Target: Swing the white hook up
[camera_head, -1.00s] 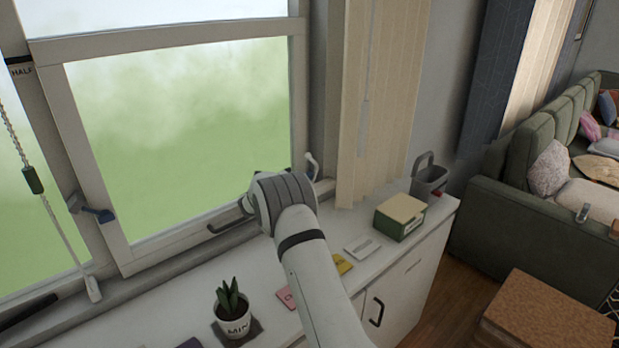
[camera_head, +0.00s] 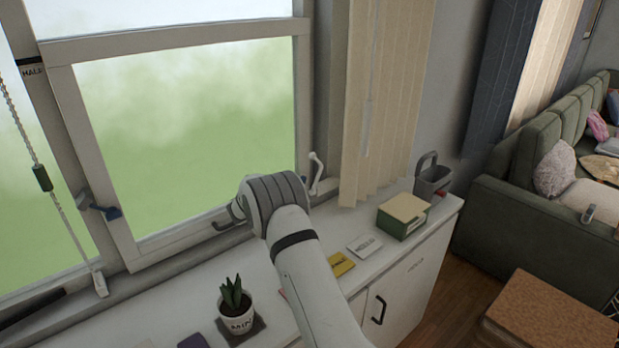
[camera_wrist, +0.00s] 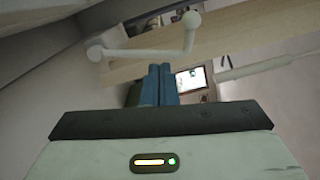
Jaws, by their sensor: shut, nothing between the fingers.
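The white hook (camera_head: 316,172) is on the right side of the window frame, beside the beige blind, in the head view. In the wrist view the white hook (camera_wrist: 145,53) is a thin bar with a round knob at its left end and a bend up to another knob at the right. My gripper (camera_wrist: 159,70) shows two blue fingers side by side, shut and empty. The fingertips show just below the bar in that picture, with a small gap visible.
The sill cabinet (camera_head: 205,276) carries a potted plant (camera_head: 236,309), a yellow card (camera_head: 340,264), a white card (camera_head: 365,246), a green box (camera_head: 403,216) and a grey caddy (camera_head: 432,178). A dark window handle (camera_head: 228,222) is left of my wrist. Beige blinds (camera_head: 385,100) hang right of the hook.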

